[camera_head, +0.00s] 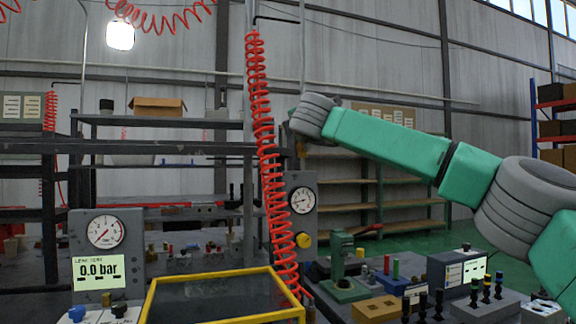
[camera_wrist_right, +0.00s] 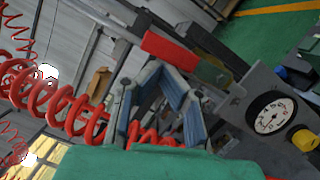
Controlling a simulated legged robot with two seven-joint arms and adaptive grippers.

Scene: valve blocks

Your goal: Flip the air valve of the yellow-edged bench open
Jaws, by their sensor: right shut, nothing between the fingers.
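The yellow-edged bench (camera_head: 210,273) shows at the bottom centre of the head view, with a dark top. A grey post with a round gauge (camera_head: 302,200) and a yellow knob (camera_head: 303,240) stands at its right. In the right wrist view a red lever (camera_wrist_right: 170,48), apparently the air valve's handle, lies just beyond my right fingertips. The same view shows a gauge (camera_wrist_right: 270,116) and yellow knob (camera_wrist_right: 304,140). My right gripper (camera_wrist_right: 158,72) is shut and empty, tips close to the lever; I cannot tell whether they touch. The head view hides its fingers. My left gripper is out of view.
A red coiled hose (camera_head: 264,140) hangs in front of the post near my right wrist. A panel reading 0.0 bar (camera_head: 98,270) stands at left. Several small blocks and pegs, a green press (camera_head: 342,265) and a display box (camera_head: 460,270) crowd the right.

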